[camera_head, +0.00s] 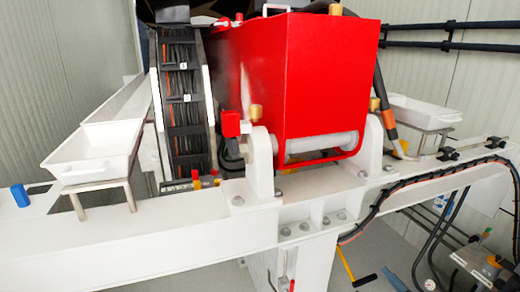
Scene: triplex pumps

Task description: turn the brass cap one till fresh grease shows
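Several brass-coloured caps show. A third brass cap (335,9) is at the top edge of the red housing (300,80). I cannot tell which one the task means. No grease can be made out at this size. My gripper's fingers do not show in this view.
A white beam (150,245) crosses the front. White trays on stands are at left (95,168) and right (425,118). A cable chain (183,110) rises left of the housing. Black hoses run along the right beam. A yellow-handled tool (347,267) is below.

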